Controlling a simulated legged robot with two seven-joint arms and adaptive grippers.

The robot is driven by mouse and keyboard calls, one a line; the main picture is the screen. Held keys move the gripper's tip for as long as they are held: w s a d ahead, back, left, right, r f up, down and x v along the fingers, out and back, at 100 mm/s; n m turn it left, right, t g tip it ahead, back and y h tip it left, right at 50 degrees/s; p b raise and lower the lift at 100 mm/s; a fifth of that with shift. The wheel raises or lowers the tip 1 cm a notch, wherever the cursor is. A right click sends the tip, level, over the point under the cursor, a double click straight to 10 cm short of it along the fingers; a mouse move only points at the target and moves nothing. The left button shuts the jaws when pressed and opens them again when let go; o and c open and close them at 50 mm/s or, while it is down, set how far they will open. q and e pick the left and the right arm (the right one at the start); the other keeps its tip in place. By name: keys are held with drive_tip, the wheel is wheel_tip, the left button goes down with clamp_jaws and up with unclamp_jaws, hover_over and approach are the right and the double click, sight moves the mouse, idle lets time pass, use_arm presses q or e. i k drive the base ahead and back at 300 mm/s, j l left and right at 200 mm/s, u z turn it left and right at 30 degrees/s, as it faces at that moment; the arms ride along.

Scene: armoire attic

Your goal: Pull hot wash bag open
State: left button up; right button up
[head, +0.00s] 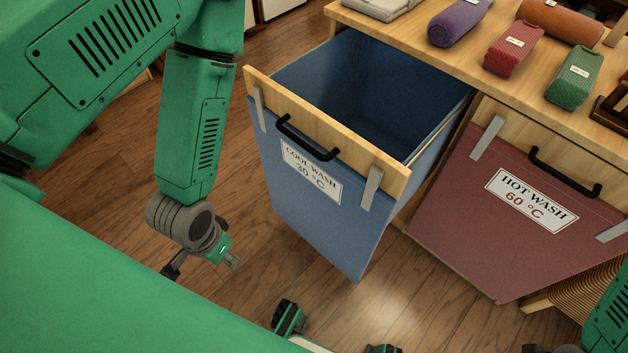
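The hot wash bag (468,215) is dark red, with a white "HOT WASH 60 °C" label, grey straps and a wooden top front. Its black bar handle (565,174) is on that front. The front sits in against the cabinet under the counter, and no opening shows. My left gripper (203,266) hangs over the floor at lower left, well away from the handle and holding nothing visible; its finger opening is unclear. My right arm (609,318) shows only at the lower right edge, below the hot wash bag. Its gripper is not visible.
The blue cool wash bag (319,214) stands pulled out and open beside the hot wash bag, jutting into the room with its own black handle (307,139). Rolled towels (513,50) lie on the wooden counter (408,34). Bare wooden floor (425,285) lies in front.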

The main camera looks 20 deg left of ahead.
sight(517, 207)
drive_tip(key=k+z, duration=0.1)
drive_tip(key=z, duration=0.25)
drive_tip(key=k+z, duration=0.1)
drive_tip(key=z, duration=0.65)
drive_tip(key=k+l, duration=0.05)
drive_tip(key=l, duration=0.05)
